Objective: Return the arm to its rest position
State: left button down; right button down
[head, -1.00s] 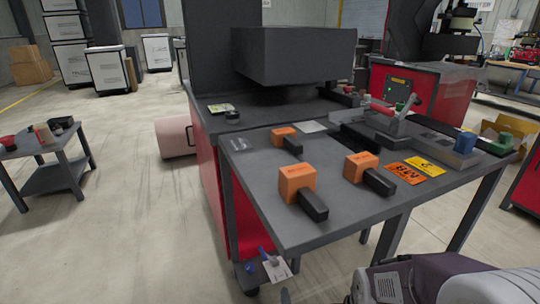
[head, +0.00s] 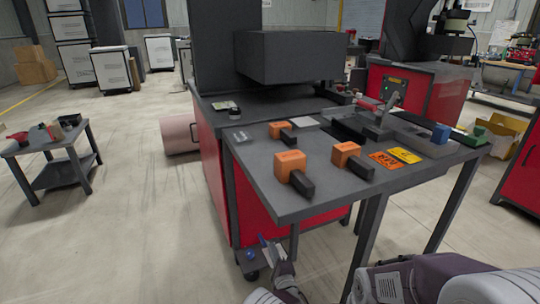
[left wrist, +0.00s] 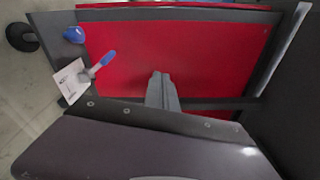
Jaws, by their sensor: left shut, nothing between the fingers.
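My left gripper (head: 283,267) is at the bottom centre of the head view, low in front of the table (head: 262,195) and below its top. In the left wrist view its fingers (left wrist: 161,76) are together, with nothing between them. They point toward the red cabinet panel (left wrist: 210,50), apart from it as far as I can tell. A grey-purple arm part of mine (head: 420,280) shows at the lower right of the head view. My right gripper is not in view.
Several orange blocks with black handles, including the front one (head: 290,165), lie on the tabletop. A white tag (left wrist: 69,82) and blue-handled item (left wrist: 103,64) are near the fingers on a low shelf. A table leg (head: 370,235) stands right of the gripper.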

pick_arm(q)
jog(key=w+a+r+n+g+y+p, duration=0.1)
jog(key=w+a+r+n+y, duration=0.25)
jog(key=a+r, duration=0.5)
jog(key=s+a+r+n+g+y+p, duration=0.1)
jog(key=s+a+r+n+g+y, duration=0.2)
jog(key=a+r, duration=0.5)
jog(key=s+a+r+n+g+y+p, duration=0.1)
jog(key=s+a+r+n+g, duration=0.2)
jog(key=a+r+n+g, duration=0.45)
jog(key=s+a+n+g+h+p, duration=0.15)
jog(key=s+a, duration=0.25)
jog(key=s, duration=0.5)
jog(key=s+a+n+g+h+p, duration=0.1)
jog(key=s+a+g+h, duration=0.2)
jog(key=s, duration=0.7)
jog(key=s+d+f+n+h, duration=0.1)
jog(key=s+d+f+h, duration=0.3)
jog(key=s, duration=0.3)
jog(key=s+d+f+n+h, duration=0.1)
jog(key=s+d+f+h, duration=0.2)
jog(key=s+d, duration=0.35)
notch_tip(320, 180, up, 38)
jog(key=w+d+h+p, duration=0.1)
jog(key=p, duration=3.7)
jog(key=shift+d+f+m, duration=0.2)
jog(key=shift+d+m, duration=0.1)
jog(key=shift+m, duration=0.15)
